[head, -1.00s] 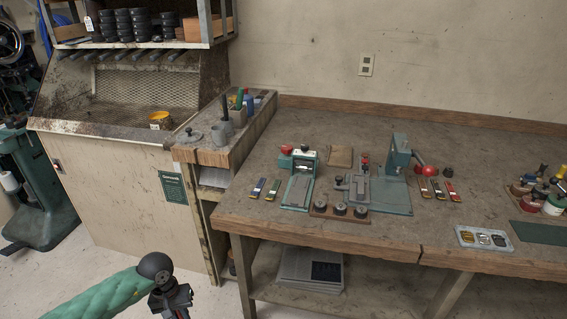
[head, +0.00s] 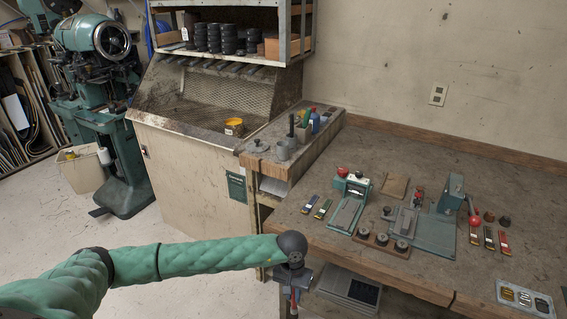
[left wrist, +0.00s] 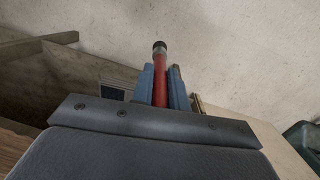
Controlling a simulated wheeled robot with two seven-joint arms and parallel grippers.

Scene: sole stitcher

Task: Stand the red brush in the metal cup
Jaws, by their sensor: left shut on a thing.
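My left gripper (head: 292,300) hangs low in front of the bench, fingers down. It is shut on the red brush, whose red handle (left wrist: 160,88) stands between the two blue fingers in the left wrist view, with a dark end beyond them. The bristles cannot be made out. A grey metal cup (head: 283,151) stands on the raised wooden side shelf, above and behind the gripper in the head view. The brush is well apart from the cup. My right gripper is not in view.
The workbench (head: 440,285) holds green presses and coloured tools.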

